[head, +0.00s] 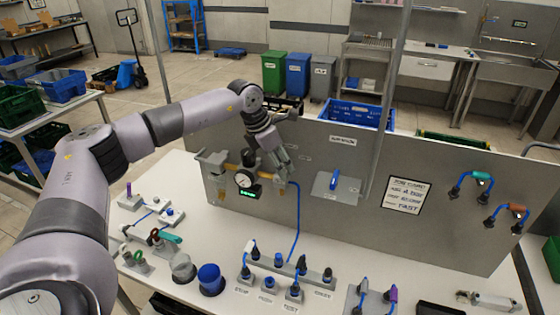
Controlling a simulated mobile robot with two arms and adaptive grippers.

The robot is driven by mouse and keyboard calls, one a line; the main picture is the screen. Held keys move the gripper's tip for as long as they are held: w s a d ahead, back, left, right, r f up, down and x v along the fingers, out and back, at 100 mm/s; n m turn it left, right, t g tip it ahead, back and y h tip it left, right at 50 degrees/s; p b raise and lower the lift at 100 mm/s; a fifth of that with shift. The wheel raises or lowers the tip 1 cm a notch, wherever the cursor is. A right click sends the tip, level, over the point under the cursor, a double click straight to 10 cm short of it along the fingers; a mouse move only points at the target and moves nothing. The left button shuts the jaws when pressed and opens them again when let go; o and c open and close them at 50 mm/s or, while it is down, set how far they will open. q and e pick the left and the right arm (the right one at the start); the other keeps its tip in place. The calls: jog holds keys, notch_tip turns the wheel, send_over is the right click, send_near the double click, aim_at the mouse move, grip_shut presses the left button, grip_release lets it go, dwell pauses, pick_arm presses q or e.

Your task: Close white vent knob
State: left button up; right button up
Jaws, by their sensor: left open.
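A blue hose (297,225) hangs from the fitting under the fingers. I cannot make out a white vent knob clearly; the fingers cover part of this fitting. Whether they touch it I cannot tell. My right gripper is not in view.
On the white table (225,228) stand a grey-white capped cylinder (182,267), a blue capped cylinder (209,279) and a strip of connectors (298,264). A plate with a blue handle (334,183) and a sign (406,194) are on the panel. A thin post (392,100) rises near it.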

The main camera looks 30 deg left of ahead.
pick_arm(q)
jog(key=shift+c, duration=0.4)
grip_shut()
